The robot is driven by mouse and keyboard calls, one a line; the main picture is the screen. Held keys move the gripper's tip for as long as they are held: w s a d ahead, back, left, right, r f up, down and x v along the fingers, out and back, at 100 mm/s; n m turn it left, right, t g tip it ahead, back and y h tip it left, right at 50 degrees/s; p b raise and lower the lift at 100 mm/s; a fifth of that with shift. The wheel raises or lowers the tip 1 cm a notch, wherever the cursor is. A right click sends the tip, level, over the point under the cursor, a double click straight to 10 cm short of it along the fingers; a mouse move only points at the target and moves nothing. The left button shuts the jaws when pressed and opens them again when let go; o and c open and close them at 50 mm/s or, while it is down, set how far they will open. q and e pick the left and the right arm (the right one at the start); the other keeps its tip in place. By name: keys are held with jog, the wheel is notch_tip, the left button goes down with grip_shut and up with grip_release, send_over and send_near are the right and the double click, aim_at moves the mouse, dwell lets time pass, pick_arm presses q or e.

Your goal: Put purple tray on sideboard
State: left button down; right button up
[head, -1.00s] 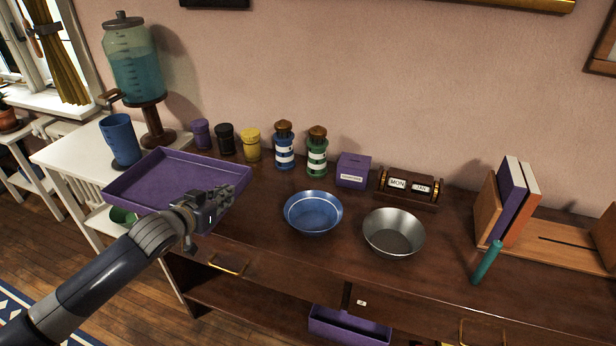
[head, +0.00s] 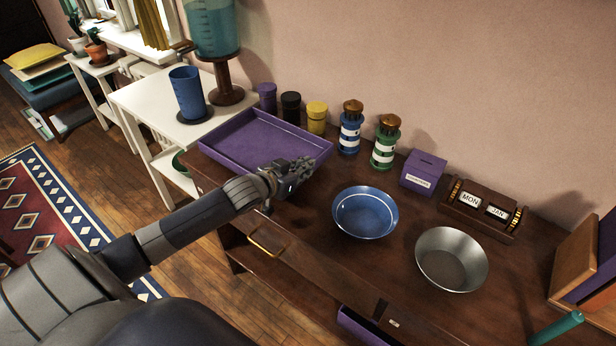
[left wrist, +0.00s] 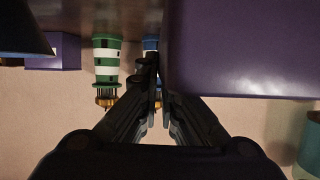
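The purple tray (head: 250,146) lies at the left end of the dark wooden sideboard (head: 315,262) in the head view; it looks level. In the left wrist view the tray (left wrist: 240,50) fills the upper right. My left gripper (head: 305,168) is at the tray's right-hand wall. In the left wrist view its fingers (left wrist: 157,80) are close together at the tray's edge, with the wall seemingly pinched between them. The gripper hides part of the tray's near right corner. My right gripper is not in view.
A blue bowl (head: 365,214) and a metal bowl (head: 451,260) stand right of the tray. A white table (head: 150,105) with a blue cup (head: 187,93) adjoins on the left.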

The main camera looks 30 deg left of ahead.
pick_arm(q)
jog(key=shift+f, duration=1.8)
jog(key=c, duration=1.8)
grip_release()
jog(key=v, duration=1.2)
jog(key=shift+d, duration=0.1)
jog(key=shift+s, duration=0.1)
